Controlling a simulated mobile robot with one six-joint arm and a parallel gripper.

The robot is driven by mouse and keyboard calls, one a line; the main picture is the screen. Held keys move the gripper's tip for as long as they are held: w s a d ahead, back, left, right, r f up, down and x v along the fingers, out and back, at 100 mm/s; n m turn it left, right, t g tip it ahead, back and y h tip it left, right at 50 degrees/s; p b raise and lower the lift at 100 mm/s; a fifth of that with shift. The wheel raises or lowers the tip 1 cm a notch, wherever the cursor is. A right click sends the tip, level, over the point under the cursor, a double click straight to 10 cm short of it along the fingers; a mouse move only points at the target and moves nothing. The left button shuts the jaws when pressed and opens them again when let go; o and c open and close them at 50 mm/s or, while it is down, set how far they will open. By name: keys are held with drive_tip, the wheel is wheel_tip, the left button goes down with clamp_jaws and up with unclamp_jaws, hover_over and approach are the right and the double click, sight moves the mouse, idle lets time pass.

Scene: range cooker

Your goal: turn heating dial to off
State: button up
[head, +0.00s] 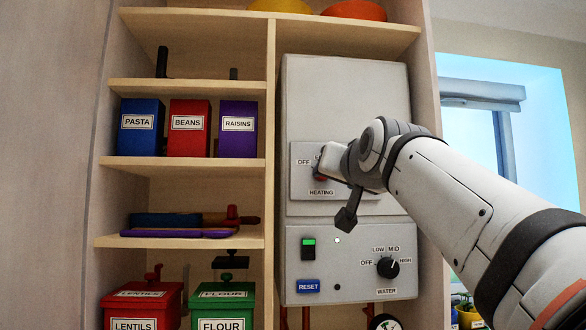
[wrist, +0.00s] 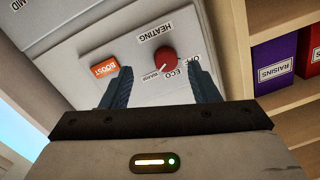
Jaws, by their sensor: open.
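The red heating dial (wrist: 166,60) sits on a pale panel labelled HEATING, seen turned over in the wrist view. Its white mark appears to point towards WARM, away from OFF. In the head view only a sliver of the dial (head: 320,178) shows; my gripper covers the rest. My gripper (wrist: 160,72) is open, with one dark finger on each side of the dial in the picture. I see a gap between the dial and each finger, and cannot tell how deep the fingers reach. In the head view my gripper (head: 331,162) is at the heating panel.
An orange BOOST button (wrist: 104,66) is beside the left finger in the wrist view. Below the heating panel are a black water dial (head: 388,267), a green-lit switch (head: 308,249) and a blue RESET button (head: 308,286). Shelves with labelled boxes (head: 190,122) stand left.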

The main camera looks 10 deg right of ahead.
drive_tip(key=w+r+p, duration=0.2)
drive_tip(key=w, duration=0.5)
drive_tip(key=shift+w+a+t+p, duration=0.2)
drive_tip(key=shift+w+t+p, duration=0.1)
drive_tip(key=shift+p, duration=0.1)
drive_tip(key=shift+r, duration=0.1)
drive_tip(key=shift+c, duration=0.2)
drive_tip(key=c, duration=0.9)
drive_tip(key=shift+c, duration=0.2)
